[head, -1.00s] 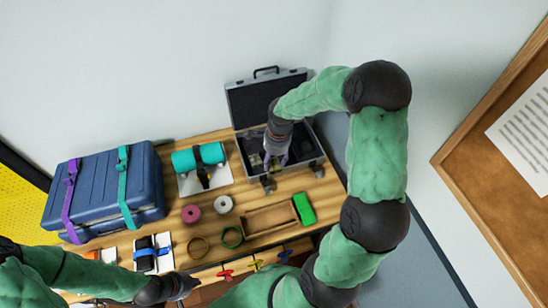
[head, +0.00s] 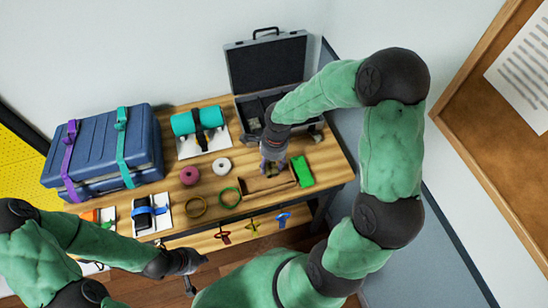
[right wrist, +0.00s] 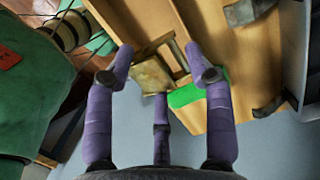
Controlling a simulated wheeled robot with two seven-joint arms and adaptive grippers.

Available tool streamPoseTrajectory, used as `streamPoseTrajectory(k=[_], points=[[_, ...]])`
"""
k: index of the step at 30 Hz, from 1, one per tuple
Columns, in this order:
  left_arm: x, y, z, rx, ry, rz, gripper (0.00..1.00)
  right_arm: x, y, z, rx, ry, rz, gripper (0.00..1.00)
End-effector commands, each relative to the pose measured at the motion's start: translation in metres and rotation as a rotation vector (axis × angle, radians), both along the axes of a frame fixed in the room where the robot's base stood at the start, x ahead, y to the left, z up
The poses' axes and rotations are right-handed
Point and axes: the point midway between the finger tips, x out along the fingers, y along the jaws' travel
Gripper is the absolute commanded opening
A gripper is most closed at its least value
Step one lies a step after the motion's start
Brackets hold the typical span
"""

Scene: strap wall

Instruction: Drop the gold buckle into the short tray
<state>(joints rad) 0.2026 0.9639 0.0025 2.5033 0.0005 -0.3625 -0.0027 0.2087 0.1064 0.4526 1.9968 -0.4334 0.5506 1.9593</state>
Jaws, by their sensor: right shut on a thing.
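The gold buckle (right wrist: 150,75) is a squarish, dull gold piece held among the purple fingers of my right gripper (right wrist: 162,84) in the right wrist view.
An open grey case (head: 266,65) stands at the back right. A green block (head: 302,171) lies at the tray's right. Tape rolls (head: 221,166) and a green ring (head: 229,198) lie left of it. A strapped blue suitcase (head: 100,155) fills the table's left.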

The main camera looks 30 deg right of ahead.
Motion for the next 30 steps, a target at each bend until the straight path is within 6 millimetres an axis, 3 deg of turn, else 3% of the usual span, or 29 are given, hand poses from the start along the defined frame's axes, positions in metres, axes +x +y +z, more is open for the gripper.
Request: streamPoseTrajectory(k=[16,27,28,30], points=[[0.0,0.0,-0.027,0.0,0.0,0.0,0.0,0.0,0.0,-0.052,0.0,0.001,-0.001,0.18],[0.0,0.0,-0.029,0.0,0.0,0.0,0.0,0.0,-0.001,-0.057,0.0,0.0,-0.001,0.18],[0.0,0.0,-0.029,0.0,0.0,0.0,0.0,0.0,-0.001,-0.057,0.0,0.0,-0.001,0.59],[0.0,0.0,-0.029,0.0,0.0,0.0,0.0,0.0,-0.001,-0.057,0.0,0.0,-0.001,0.79]])
